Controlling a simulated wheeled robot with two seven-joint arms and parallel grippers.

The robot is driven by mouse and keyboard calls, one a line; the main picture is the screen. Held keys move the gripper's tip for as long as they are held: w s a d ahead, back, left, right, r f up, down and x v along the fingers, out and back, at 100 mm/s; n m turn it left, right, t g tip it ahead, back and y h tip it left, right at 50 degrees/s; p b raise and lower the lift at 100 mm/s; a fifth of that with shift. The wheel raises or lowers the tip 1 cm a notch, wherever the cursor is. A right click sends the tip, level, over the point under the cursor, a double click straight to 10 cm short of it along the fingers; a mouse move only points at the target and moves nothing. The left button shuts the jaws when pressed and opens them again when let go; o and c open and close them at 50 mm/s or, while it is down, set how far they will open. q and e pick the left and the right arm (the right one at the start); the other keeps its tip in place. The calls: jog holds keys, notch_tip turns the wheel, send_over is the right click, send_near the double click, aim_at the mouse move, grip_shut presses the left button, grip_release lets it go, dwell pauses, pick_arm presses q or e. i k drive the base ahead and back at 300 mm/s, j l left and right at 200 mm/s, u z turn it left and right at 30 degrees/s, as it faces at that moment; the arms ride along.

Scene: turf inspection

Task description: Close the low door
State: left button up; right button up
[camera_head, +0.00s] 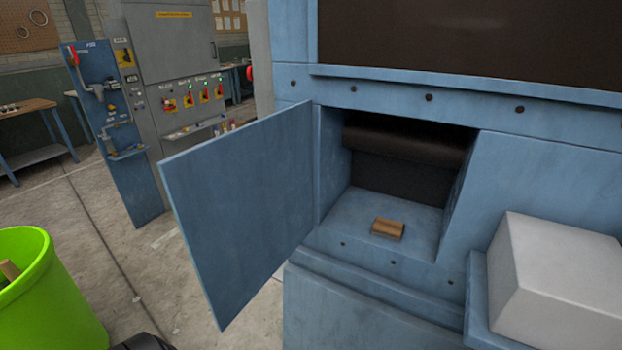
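The low door (240,210) is a flat blue panel hinged on the left side of a low opening in a blue machine (545,185). It stands wide open, swung out to the left. Inside the opening (385,205) are a blue floor, a dark roller-like bar across the top and a dark back wall. A small brown wooden block (388,229) lies on the opening's floor near its front edge. Neither of my grippers can be made out. Only a dark rounded part, perhaps mine, shows at the bottom edge left of centre.
A bright green bin (45,300) with a wooden piece in it stands at the lower left. A pale grey box (560,280) juts out at the lower right. A grey control cabinet (175,80) and a workbench (30,130) stand behind.

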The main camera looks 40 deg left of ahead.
aim_at(241, 200)
jog(key=j+z, duration=0.1)
jog(key=j, duration=2.05)
jog(key=k+z, duration=0.05)
